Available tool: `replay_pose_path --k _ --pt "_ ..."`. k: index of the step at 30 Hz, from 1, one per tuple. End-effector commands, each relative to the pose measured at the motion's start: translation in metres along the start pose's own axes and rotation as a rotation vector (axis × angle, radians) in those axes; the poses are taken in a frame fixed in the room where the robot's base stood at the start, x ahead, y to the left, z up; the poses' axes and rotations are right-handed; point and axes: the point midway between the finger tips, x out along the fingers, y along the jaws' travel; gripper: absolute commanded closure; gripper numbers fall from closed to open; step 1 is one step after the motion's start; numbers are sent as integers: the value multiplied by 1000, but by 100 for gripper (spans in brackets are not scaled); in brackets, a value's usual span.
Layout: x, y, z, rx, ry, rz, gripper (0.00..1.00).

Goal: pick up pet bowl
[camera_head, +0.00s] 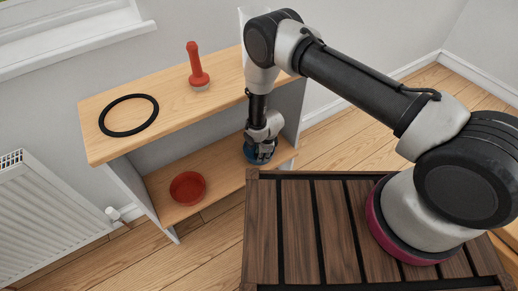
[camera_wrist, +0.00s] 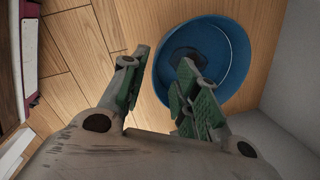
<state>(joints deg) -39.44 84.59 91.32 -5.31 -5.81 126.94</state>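A round blue bowl (camera_wrist: 234,50), which looks like the pet bowl, sits on the lower wooden shelf, with a dark patch on its inner floor. In the head view only a little of the blue bowl (camera_head: 249,156) shows beneath my gripper (camera_head: 262,157). In the wrist view my gripper (camera_wrist: 163,61) is open and points down at the bowl. One green-padded finger is just outside the bowl's left wall and the other is over its inside, with the rim between them. I cannot tell whether either finger touches it.
A red bowl (camera_head: 188,188) is on the same shelf to the left. The upper board (camera_head: 165,100) carries a black ring (camera_head: 129,115) and a red-handled plunger (camera_head: 197,68). The grey side panel (camera_wrist: 285,103) stands close to the blue bowl. A radiator (camera_head: 45,220) is at the left.

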Motion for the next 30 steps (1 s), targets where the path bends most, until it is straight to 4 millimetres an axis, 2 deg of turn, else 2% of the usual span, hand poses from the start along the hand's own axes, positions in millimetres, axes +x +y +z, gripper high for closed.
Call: replay_pose_path --k 12,15,21,22,27,30 --pt "60 2 0 -2 1 2 69" --pt "67 2 0 0 1 2 69" --pt "67 1 0 0 0 1 69" --pt "67 1 0 0 0 2 71" --pt "67 1 0 0 0 2 100" --pt "67 1 0 0 0 2 100"
